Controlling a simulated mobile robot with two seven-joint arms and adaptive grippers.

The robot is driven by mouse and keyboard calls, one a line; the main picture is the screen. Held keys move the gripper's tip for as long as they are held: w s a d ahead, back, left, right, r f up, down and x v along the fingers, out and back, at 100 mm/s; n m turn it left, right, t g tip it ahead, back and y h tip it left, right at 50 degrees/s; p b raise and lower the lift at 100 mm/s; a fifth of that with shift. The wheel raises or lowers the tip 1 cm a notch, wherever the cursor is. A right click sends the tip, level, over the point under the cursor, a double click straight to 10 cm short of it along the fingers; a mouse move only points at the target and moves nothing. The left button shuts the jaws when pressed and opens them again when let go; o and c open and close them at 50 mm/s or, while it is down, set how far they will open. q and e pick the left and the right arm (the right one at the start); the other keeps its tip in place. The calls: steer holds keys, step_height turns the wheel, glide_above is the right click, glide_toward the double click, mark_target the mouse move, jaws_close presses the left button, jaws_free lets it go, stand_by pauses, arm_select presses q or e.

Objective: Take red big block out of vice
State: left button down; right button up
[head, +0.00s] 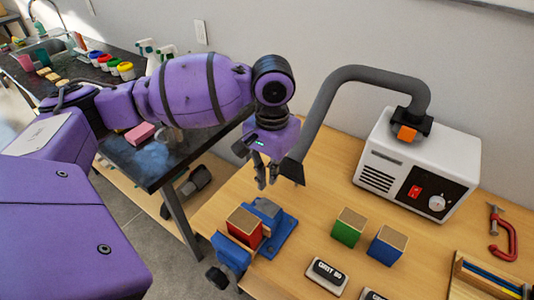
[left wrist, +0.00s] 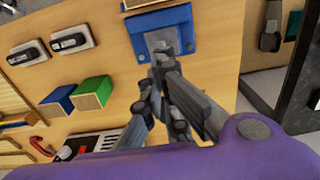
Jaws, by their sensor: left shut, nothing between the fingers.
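The red big block (head: 244,228), with a wood-coloured top, sits between the jaws of the blue vice (head: 279,238) at the table's left front edge. The vice also shows at the top of the left wrist view (left wrist: 174,22); the block cannot be made out clearly there. My left gripper (head: 267,182) is shut and empty, pointing down above and behind the vice, apart from the block. Its fingers (left wrist: 160,72) also show in the left wrist view. My right gripper is not in view.
A green block (head: 347,229) and a blue block (head: 387,246) stand right of the vice. A grey hose (head: 318,105) from the white machine (head: 417,160) ends beside my left gripper. A sanding block (head: 327,275) lies in front. A red clamp (head: 503,238) lies far right.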

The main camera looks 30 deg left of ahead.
arm_select(q)
steer(key=f, duration=0.6)
steer(key=shift+w+a+f+b, duration=0.1)
steer(key=shift+w+f+b, duration=0.2)
steer(key=shift+w+f, duration=0.1)
steer(key=shift+s+f, duration=0.2)
steer(key=shift+f, duration=0.25)
steer(key=shift+s+a+r+p, duration=0.1)
steer(key=shift+s+r+p, duration=0.1)
steer(key=shift+s, duration=0.45)
steer(key=shift+s+a+r+p, duration=0.1)
steer(key=shift+s+r+p, duration=0.1)
steer(key=shift+s, duration=0.7)
steer(key=shift+s+a+f, duration=0.1)
steer(key=shift+s, duration=0.15)
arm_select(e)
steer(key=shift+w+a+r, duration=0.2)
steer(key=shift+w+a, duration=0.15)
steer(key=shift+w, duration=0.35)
arm_select(q)
steer(key=shift+f, duration=0.1)
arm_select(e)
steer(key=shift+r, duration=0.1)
